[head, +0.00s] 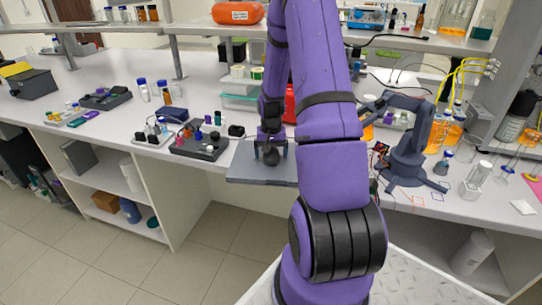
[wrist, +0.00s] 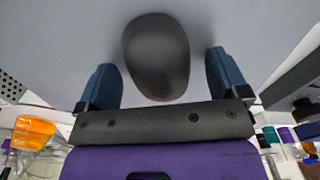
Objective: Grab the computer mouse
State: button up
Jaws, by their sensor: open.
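The computer mouse is a dark, rounded oval in the wrist view (wrist: 157,55), lying on a plain grey surface. My gripper (wrist: 165,78) is open, with one blue finger on each side of the mouse and visible space between each finger and it. In the head view my gripper (head: 270,150) is down over the grey board, and the mouse (head: 271,157) shows as a small dark shape at its fingers. I cannot tell from the wrist view how far the fingertips are above the surface.
The grey board (head: 250,170) reaches the bench's front edge. A black tray with small items (head: 200,147) stands to its left. A dark blue-grey desktop arm (head: 408,155) stands to the right. Shelves with bottles and a red-orange case (head: 238,12) are behind.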

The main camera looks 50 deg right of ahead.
jog(key=shift+f, duration=0.1)
jog(key=c, duration=1)
